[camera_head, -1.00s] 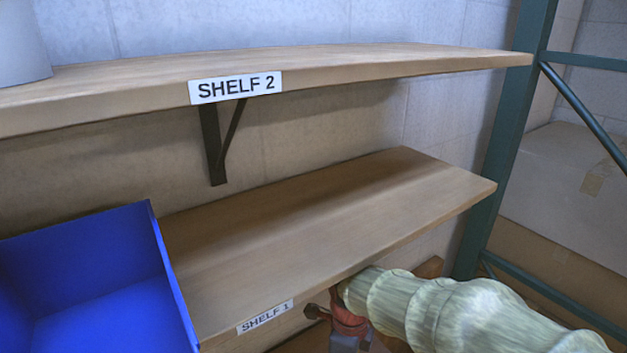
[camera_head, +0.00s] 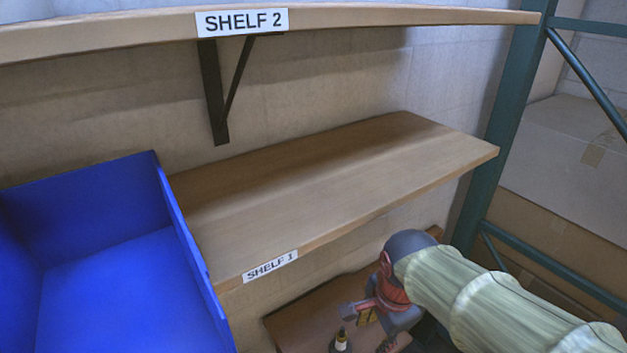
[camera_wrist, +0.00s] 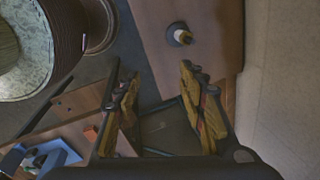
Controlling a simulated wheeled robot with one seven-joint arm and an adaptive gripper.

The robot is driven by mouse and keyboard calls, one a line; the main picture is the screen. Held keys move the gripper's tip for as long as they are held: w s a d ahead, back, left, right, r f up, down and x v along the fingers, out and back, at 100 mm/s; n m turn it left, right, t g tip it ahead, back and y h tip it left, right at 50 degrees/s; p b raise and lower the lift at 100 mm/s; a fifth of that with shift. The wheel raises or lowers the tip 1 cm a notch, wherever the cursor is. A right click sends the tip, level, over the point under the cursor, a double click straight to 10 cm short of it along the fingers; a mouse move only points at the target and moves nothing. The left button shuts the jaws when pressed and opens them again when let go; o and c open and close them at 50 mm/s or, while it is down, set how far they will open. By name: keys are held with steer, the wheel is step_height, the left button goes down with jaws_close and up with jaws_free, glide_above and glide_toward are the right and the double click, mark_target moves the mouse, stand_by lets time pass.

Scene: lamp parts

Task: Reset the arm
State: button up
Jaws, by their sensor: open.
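My gripper (camera_head: 365,328) is at the lower right of the head view, below and in front of the lower shelf, at the end of my sleeved arm. In the wrist view its two yellow-brown fingers (camera_wrist: 160,84) stand wide apart with nothing between them. A small dark round part with a pale and yellowish upright piece (camera_head: 341,343) is on a brown wooden surface (camera_head: 300,325) beside the gripper. The part also shows in the wrist view (camera_wrist: 180,36), beyond the fingertips and apart from them.
The shelf marked SHELF 1 (camera_head: 340,180) is bare where visible. SHELF 2 (camera_head: 400,16) runs above it. An open blue bin (camera_head: 110,290) fills the lower left. A green rack post (camera_head: 497,140) stands right. A blue object (camera_wrist: 50,155) is at the wrist view's lower left.

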steer(key=s+d+r+n+t, duration=0.1)
steer(key=s+d+r+n, duration=0.1)
steer(key=n, duration=0.5)
steer(key=s+d+r+n+t+b, duration=0.1)
steer(key=s+d+r+n+t, duration=0.1)
steer(key=s+n, duration=0.5)
steer(key=d+r, duration=0.1)
steer(key=d, duration=0.1)
steer(key=shift+d+r, duration=0.25)
steer(key=shift+d, duration=0.1)
steer(key=shift+c, duration=0.9)
